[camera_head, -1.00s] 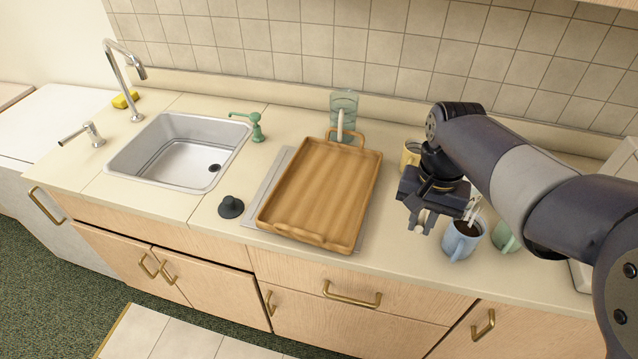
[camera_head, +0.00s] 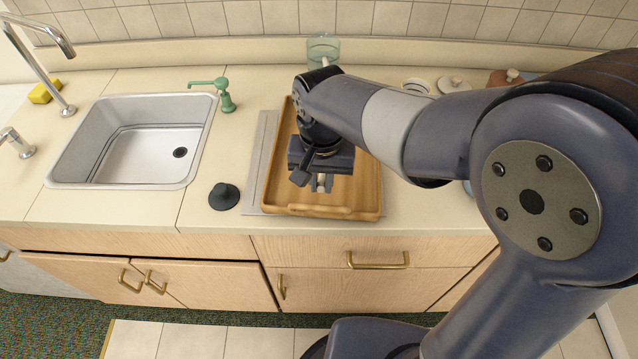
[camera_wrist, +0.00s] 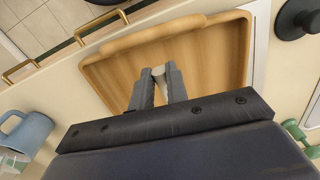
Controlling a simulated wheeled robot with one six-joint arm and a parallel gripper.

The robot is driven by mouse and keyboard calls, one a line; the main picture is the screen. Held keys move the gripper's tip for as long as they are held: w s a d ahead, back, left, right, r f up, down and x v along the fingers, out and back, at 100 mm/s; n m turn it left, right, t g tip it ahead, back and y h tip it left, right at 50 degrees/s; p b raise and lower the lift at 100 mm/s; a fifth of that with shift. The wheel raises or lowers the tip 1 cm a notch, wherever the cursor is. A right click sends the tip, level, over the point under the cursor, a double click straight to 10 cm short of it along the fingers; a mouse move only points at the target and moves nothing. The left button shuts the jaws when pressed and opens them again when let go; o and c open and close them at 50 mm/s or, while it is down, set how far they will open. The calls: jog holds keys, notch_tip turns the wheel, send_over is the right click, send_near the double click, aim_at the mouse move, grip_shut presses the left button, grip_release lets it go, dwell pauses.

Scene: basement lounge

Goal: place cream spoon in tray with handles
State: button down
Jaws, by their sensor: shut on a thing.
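The wooden tray with handles (camera_head: 368,190) lies on the counter right of the sink. It also shows in the wrist view (camera_wrist: 215,50), where its inside looks bare around my fingers. My gripper (camera_head: 321,184) is above the front part of the tray, pointing down. In the wrist view my gripper (camera_wrist: 160,78) is shut on a small pale cream piece, which looks like the end of the cream spoon (camera_wrist: 158,72). Most of the spoon is hidden by the fingers. I cannot tell whether it touches the tray floor.
A dark stopper (camera_head: 224,196) stands left of the tray. A green soap dispenser (camera_head: 226,98) and the sink (camera_head: 130,140) are further left. A glass (camera_head: 322,50) stands behind the tray. A blue mug (camera_wrist: 28,132) is beside the tray, and my arm hides much of the right counter.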

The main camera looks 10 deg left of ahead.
jog(key=shift+f, duration=2.25)
jog(key=shift+f, duration=0.2)
jog(key=c, duration=1.4)
grip_release()
jog(key=shift+r, duration=0.1)
notch_tip(320, 180, up, 12)
jog(key=shift+r, duration=0.15)
